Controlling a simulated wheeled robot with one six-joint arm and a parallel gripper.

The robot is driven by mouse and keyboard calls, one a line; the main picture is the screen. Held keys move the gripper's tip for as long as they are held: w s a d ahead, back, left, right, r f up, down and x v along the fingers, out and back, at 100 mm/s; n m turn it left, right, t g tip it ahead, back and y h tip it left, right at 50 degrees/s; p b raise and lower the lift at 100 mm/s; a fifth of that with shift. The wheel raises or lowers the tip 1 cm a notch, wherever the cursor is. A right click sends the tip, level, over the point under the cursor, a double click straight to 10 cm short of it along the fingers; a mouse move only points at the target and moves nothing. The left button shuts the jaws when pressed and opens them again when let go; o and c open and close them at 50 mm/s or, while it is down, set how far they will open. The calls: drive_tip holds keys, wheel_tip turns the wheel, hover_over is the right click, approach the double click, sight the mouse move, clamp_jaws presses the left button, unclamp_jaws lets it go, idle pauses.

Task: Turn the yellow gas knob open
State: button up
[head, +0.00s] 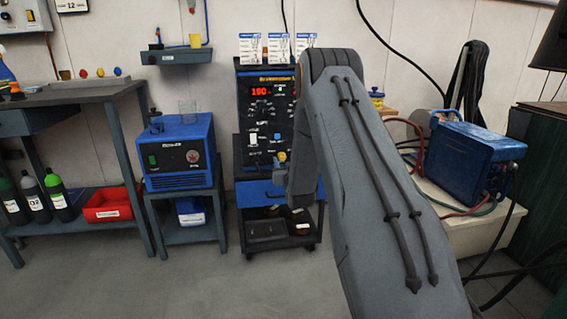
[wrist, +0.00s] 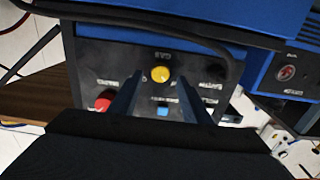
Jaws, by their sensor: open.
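The yellow gas knob (wrist: 161,73) is on the dark front panel (wrist: 215,60) of a blue machine, near the middle of the wrist view. In the head view the yellow knob (head: 282,157) shows small at the lower right of the machine's face, beside my arm. My gripper (wrist: 162,82) is open, with one dark finger on each side of the knob in the picture. I cannot tell whether the fingers reach the knob's depth or touch it. In the head view my arm hides most of the gripper.
A red knob (wrist: 103,104) and a blue switch (wrist: 163,112) sit near the yellow knob. Dark cables (wrist: 150,20) cross above the panel. A blue unit (head: 178,155) stands left of the machine, and a blue case (head: 470,155) stands at right. Floor (head: 190,285) in front is clear.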

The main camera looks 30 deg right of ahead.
sight(282, 157)
drive_tip(key=shift+x, duration=1.05)
drive_tip(key=c, duration=1)
